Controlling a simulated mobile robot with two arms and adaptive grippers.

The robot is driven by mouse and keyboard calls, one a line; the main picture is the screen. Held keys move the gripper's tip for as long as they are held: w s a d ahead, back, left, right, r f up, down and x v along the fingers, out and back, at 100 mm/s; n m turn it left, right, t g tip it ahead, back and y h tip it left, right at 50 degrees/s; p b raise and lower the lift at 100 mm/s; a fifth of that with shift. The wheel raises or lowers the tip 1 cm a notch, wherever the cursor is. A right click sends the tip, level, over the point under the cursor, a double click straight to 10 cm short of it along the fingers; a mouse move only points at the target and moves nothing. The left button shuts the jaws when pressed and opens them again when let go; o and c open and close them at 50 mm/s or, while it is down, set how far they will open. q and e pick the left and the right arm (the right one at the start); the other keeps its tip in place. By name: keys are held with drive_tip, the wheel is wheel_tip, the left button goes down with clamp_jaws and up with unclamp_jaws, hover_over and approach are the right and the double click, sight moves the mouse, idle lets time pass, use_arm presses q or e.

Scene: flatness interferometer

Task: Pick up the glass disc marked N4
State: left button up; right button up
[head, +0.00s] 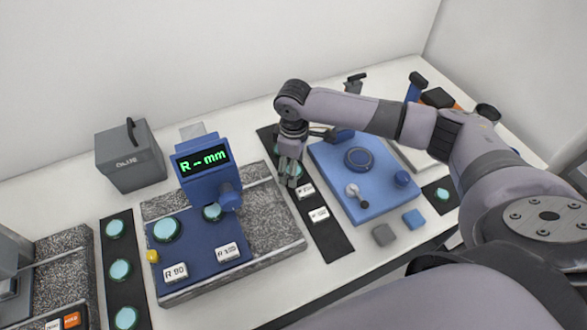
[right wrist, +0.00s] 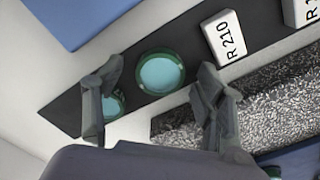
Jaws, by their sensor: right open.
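My right gripper (head: 290,178) is open above the black strip (head: 325,238) in the middle of the table, pointing down. In the right wrist view its two fingers (right wrist: 160,85) stand on either side of a teal glass disc (right wrist: 160,73) with a dark green rim, lying on the strip beyond the fingertips. A second, similar disc (right wrist: 112,105) is partly hidden behind the left finger. No N4 mark is readable on any disc. In the head view the gripper covers most of the discs below it. My left gripper is not in view.
A blue instrument plate (head: 345,205) with knobs lies right of the strip. A granite block (head: 277,230) with a blue display unit (head: 208,180) is on the left. Another strip (head: 121,252) holds several discs.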

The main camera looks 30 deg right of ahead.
drive_tip(key=shift+c, duration=0.5)
drive_tip(key=c, duration=1.2)
drive_tip(key=shift+r, duration=0.1)
